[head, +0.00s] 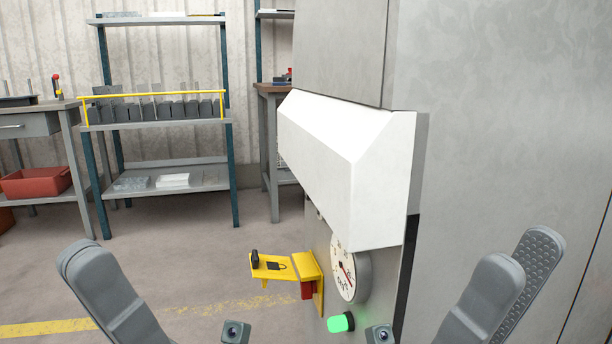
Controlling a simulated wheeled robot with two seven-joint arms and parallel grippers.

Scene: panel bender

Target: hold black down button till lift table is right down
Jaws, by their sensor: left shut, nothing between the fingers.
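My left gripper (84,258) stands up at the lower left, shut and empty, with open floor behind it. My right gripper (519,252) is at the lower right in front of the grey machine side; its two fingers are apart and nothing shows between them. No lift table and no button that I can surely call the black down button shows. A yellow bracket (303,270) on the machine front carries small black parts (276,266) and a red part (307,290). Neither gripper touches it.
The grey machine (490,130) with a white sloped hood (335,150) fills the right. Below are a round dial (344,273) and a glowing green knob (340,323). A shelf rack (165,128), a workbench (40,123) and a red bin (36,182) stand behind. Floor at left is clear.

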